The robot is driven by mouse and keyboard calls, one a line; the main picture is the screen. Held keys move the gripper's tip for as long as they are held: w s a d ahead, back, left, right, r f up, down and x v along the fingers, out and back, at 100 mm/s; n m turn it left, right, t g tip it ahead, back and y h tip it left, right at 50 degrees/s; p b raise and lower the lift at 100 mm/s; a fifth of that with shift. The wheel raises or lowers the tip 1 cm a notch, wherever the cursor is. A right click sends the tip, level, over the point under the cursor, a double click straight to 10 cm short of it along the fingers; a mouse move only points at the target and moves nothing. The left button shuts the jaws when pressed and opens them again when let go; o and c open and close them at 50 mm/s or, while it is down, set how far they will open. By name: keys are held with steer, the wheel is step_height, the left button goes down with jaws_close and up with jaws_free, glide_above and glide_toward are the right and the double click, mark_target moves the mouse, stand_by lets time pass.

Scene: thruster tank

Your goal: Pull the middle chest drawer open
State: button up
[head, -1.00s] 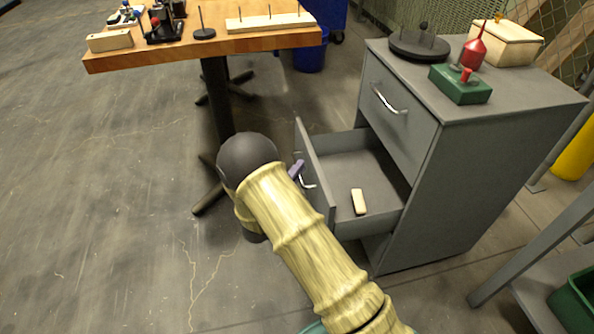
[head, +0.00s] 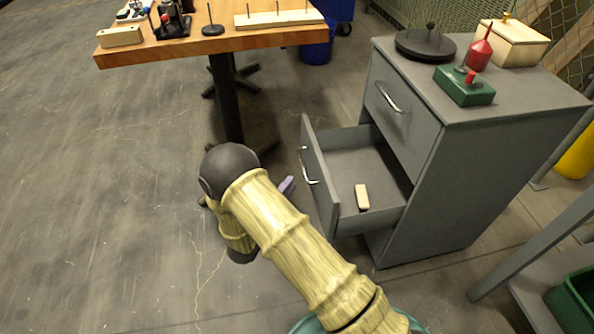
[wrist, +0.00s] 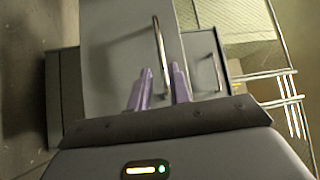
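The grey chest (head: 455,190) stands at the right, and its drawer below the top one (head: 322,180) is pulled well out. A pale block (head: 362,197) lies inside it. The drawer's silver handle (head: 309,172) is on its front; in the wrist view the handle (wrist: 160,55) shows beyond my fingertips. My gripper (head: 288,185) has purple fingers and is a little left of the handle, apart from it. In the wrist view my gripper (wrist: 162,80) has its fingers spread with nothing held between them.
The top drawer (head: 398,105) is shut. A green box (head: 464,86), red bottle (head: 479,52), dark disc (head: 425,46) and cream box (head: 514,45) stand on the chest. A wooden table (head: 215,44) is behind left.

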steer(key=p+v, duration=0.2)
steer(key=v, duration=0.7)
steer(key=w+d+r+n+g+y+p, duration=0.55)
steer(key=w+r+n+y, duration=0.45)
steer(key=r, duration=0.3)
steer(key=s+d+r+n+g+p, duration=0.2)
steer(key=s+d+r+n+g, duration=0.3)
steer(key=s+d, duration=0.4)
steer(key=s+d+r+n+g+p, duration=0.1)
steer(key=s+d+r+n+g, duration=0.2)
steer(key=s+d+r+n, duration=0.65)
step_height(320, 180, up, 35)
steer(key=s+a+m+p, duration=0.1)
steer(key=a+p, duration=0.1)
steer(key=p, duration=3.6)
steer(key=shift+s+y, duration=0.3)
steer(key=shift+s, duration=0.1)
